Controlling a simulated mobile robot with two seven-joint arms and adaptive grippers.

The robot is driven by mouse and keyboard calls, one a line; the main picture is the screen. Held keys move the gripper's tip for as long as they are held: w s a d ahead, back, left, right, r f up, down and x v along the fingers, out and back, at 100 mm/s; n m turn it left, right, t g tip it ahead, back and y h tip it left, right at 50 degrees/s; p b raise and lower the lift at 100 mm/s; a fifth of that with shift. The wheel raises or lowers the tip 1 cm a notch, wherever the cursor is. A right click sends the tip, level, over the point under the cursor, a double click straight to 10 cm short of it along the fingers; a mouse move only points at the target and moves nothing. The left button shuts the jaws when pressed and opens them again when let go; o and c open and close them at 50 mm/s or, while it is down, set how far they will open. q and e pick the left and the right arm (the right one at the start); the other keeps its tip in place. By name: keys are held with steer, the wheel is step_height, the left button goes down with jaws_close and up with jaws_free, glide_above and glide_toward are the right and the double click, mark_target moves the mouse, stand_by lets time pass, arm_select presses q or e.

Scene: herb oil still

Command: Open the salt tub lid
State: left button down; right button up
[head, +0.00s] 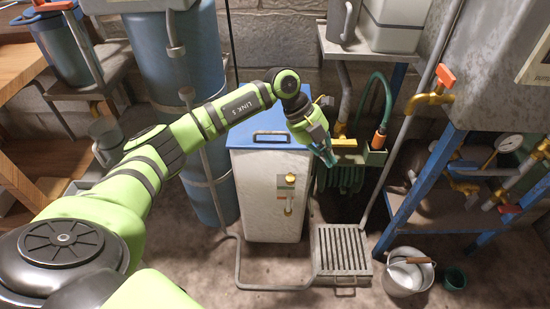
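The salt tub (261,202) is a tall white box standing on the floor in the middle of the head view. Its blue lid (245,131) lies flat on top and looks closed. A dark bar handle (270,133) sits near the lid's front edge. My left arm reaches across from the left, over the back of the lid, and hides part of it. My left gripper (326,153) points down just right of the lid's right edge, apart from the handle. My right gripper is not in view.
A slatted metal step (341,250) and a bucket (408,272) stand on the floor to the right. A tall blue cylinder (180,70) stands left of the tub. The floor in front is mostly clear.

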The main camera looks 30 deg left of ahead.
mark_target(275, 145)
arm_select(q)
steer(key=a+r+n+t+y+b, duration=0.1)
steer(key=a+r+n+y+b, duration=0.2)
steer(key=a+y, duration=0.9)
steer(key=a+f+h, duration=0.1)
steer(key=f, duration=0.1)
steer(key=w+a+f+m+h+b, duration=0.1)
steer(key=a+f, duration=0.1)
steer(key=f, duration=0.1)
steer(key=w+a+f+h, duration=0.1)
steer(key=f, duration=0.1)
steer(key=shift+w+a+f+m+b, duration=0.25)
steer(key=shift+a+m+b, duration=0.05)
steer(key=shift+a, duration=0.05)
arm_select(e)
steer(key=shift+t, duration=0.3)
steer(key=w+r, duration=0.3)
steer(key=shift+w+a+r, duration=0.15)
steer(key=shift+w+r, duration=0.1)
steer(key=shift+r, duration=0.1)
arm_select(q)
steer(key=shift+r+h, duration=0.15)
steer(key=shift+h, duration=0.15)
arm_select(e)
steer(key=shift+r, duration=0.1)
